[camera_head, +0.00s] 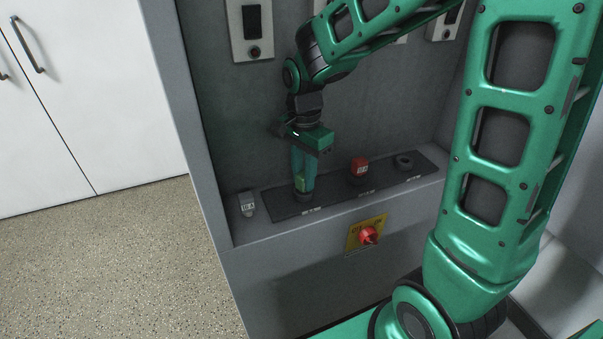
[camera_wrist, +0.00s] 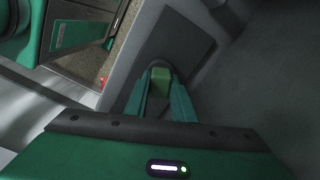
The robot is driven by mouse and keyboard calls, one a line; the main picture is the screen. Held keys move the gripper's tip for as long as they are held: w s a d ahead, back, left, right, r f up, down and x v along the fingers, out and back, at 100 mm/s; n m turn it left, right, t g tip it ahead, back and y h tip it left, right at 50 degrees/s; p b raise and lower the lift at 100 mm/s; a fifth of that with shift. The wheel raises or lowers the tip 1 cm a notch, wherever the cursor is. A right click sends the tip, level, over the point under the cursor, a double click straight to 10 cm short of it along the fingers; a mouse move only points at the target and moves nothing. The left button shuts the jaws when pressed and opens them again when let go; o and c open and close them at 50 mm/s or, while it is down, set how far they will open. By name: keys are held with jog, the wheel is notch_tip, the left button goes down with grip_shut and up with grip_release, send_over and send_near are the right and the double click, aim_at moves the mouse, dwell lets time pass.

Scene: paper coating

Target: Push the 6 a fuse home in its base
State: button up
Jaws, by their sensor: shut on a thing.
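A green fuse (camera_head: 299,184), which I take to be the 6 A one though no marking is readable on it, stands upright at the left base (camera_head: 304,197) of a dark strip. My gripper (camera_head: 303,179) points down and is shut on this fuse. The fuse's green top also shows between my fingers in the wrist view (camera_wrist: 160,75). My fingers cover much of the fuse and the base. I cannot tell how deep the fuse sits in it.
A red fuse (camera_head: 359,166) stands at the strip's middle base. The right base (camera_head: 404,161) looks empty. A grey fuse (camera_head: 247,204) rests on the ledge left of the dark strip (camera_head: 333,197). A red rotary switch (camera_head: 368,235) on a yellow plate projects below. The cabinet wall rises close behind.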

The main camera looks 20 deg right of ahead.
jog(key=shift+f, duration=0.15)
jog(key=o, duration=1.1)
jog(key=shift+o, duration=0.2)
notch_tip(320, 180, up, 11)
jog(key=shift+f, duration=0.1)
